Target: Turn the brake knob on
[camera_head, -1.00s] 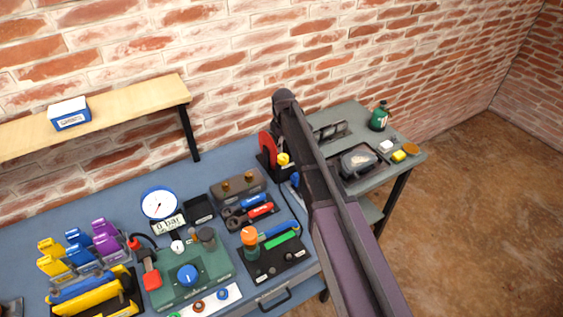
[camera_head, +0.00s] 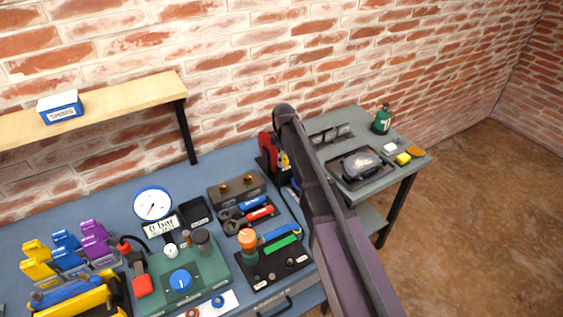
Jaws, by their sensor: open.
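No label shows which knob is the brake knob. A blue round knob (camera_head: 180,281) sits on a green box (camera_head: 207,271) on the blue bench, with a red-ended lever (camera_head: 142,285) to its left. A red wheel-like part (camera_head: 266,146) stands at the back of the bench, partly hidden behind my dark arm. A bottle-like part with an orange top (camera_head: 248,239) stands on a black plate to the right of the green box. My arm crosses the view from the lower right up to the bench's back; my gripper is not visible.
A white dial gauge (camera_head: 153,204) and a "0 bar" display (camera_head: 161,226) stand behind the green box. Yellow, blue and purple clamp-like parts (camera_head: 66,250) crowd the left. A wooden shelf (camera_head: 130,97) overhangs the bench. A grey side table (camera_head: 395,172) stands right; open floor lies beyond.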

